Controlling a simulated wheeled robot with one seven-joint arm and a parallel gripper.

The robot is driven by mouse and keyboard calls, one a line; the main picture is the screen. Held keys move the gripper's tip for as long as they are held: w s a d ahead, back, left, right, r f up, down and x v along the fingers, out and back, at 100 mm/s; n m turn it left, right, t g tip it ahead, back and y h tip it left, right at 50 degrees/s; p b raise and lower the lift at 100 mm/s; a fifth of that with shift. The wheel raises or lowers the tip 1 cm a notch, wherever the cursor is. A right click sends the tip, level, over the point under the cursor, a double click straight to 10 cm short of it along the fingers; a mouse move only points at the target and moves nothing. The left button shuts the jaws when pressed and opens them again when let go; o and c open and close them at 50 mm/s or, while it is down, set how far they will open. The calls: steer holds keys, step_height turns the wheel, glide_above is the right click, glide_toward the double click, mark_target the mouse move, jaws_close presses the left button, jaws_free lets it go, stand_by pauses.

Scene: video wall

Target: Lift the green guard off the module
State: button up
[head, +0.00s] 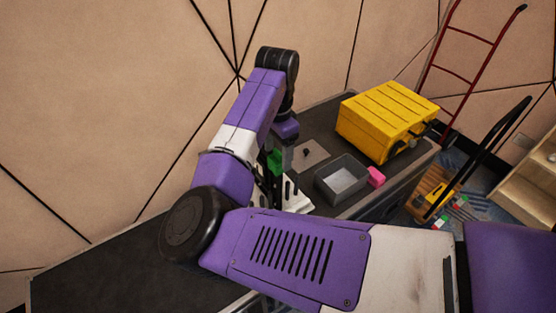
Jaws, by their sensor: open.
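The green guard (275,160) shows as a small green patch below my wrist, in the middle of the head view. My gripper (281,158) points down close to it and is open. My arm covers much of this spot, so I cannot tell whether the fingers touch the guard or are around it. A white and dark piece (295,200), perhaps the module or its stand, shows just below the green patch and is partly hidden by my arm.
On the dark bench (100,275) are a grey open tray (341,181), a pink block (376,177), a flat grey-brown plate (309,154) and a yellow case (388,119). A red ladder-like frame (462,75) and a cart (437,197) stand beyond the right end.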

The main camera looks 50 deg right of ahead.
steer(key=c, duration=1.4)
steer(key=shift+r, duration=0.1)
steer(key=shift+c, duration=0.2)
